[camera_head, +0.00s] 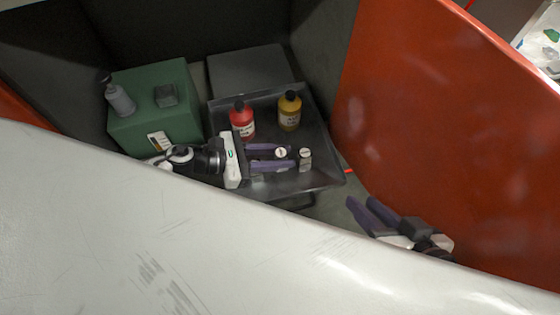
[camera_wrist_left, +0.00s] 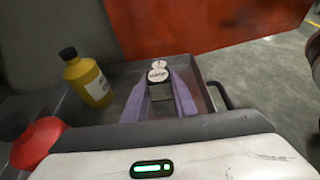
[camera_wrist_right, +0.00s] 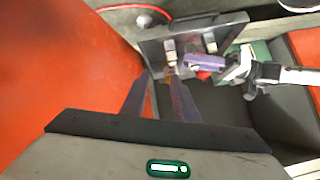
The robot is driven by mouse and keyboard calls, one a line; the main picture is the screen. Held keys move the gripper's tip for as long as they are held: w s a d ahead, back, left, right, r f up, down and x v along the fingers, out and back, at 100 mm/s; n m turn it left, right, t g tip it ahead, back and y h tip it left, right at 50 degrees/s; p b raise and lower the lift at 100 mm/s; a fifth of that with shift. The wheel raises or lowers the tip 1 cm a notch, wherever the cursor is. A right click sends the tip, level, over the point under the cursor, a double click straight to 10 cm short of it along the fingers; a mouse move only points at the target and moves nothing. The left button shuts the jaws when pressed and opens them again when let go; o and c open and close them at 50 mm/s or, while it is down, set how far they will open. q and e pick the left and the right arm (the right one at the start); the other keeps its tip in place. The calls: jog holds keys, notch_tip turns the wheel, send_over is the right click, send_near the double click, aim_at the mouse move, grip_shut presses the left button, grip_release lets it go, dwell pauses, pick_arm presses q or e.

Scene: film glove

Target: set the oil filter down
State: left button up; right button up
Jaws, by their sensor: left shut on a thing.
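The oil filter (camera_head: 280,153), a small canister with a pale labelled top, is between the purple fingers of my left gripper (camera_head: 284,157). In the left wrist view the filter (camera_wrist_left: 159,77) sits between the fingertips with its label up and its lower part hidden. It is over the dark grey tray (camera_head: 320,181); I cannot tell whether it touches the tray floor. A similar small white-labelled canister (camera_head: 305,159) stands in the tray just beyond the fingertips. My right gripper (camera_head: 360,208) is open and empty, outside the tray at its lower right; its fingers (camera_wrist_right: 160,85) are apart.
A red bottle (camera_head: 242,122) and a yellow bottle (camera_head: 289,112) stand at the tray's back. A green box (camera_head: 157,125) with a grey spray bottle (camera_head: 119,97) on it is at the left. An orange-red panel (camera_head: 440,130) rises on the right; a pale curved panel (camera_head: 200,240) fills the front.

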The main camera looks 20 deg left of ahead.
pick_arm(q)
notch_tip(320, 180, down, 2)
jog(key=shift+f+b, duration=0.1)
jog(key=shift+b, duration=0.3)
jog(key=shift+f, duration=0.25)
jog(key=shift+r, duration=0.1)
jog(key=shift+f, duration=0.2)
jog(key=o, duration=0.6)
jog(key=shift+f+b, duration=0.1)
jog(key=shift+b, duration=0.2)
jog(key=o, duration=0.4)
jog(key=shift+o, duration=0.4)
pick_arm(e)
jog(key=shift+w+a+r+t+y, duration=0.15)
jog(key=shift+a+r, duration=0.1)
jog(key=shift+r, duration=0.2)
jog(key=shift+s+a+r+t+y, duration=0.1)
jog(key=shift+a+r+t+y, duration=0.1)
jog(key=shift+r, duration=0.2)
jog(key=shift+r, duration=0.1)
